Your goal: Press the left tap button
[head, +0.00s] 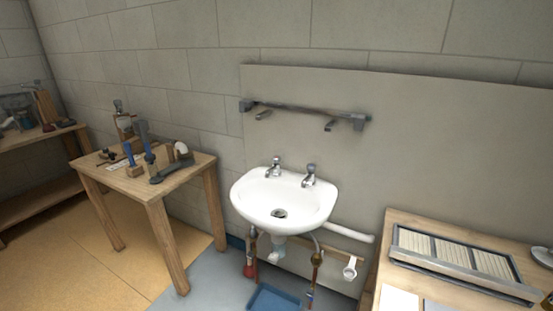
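A white washbasin (283,203) is mounted on the grey wall panel in the middle of the head view. Two chrome taps stand on its back ledge. The left tap (274,168) has a push button on top, and the right tap (309,175) has a darker-looking top. Nothing touches either tap. Neither of my grippers shows in the head view.
A wooden table (205,163) with tools stands left of the basin. A wooden bench (396,217) with a grey-framed tray (470,284) is at the right. A metal rail (300,110) hangs above the basin. A blue tray (272,300) lies on the floor below.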

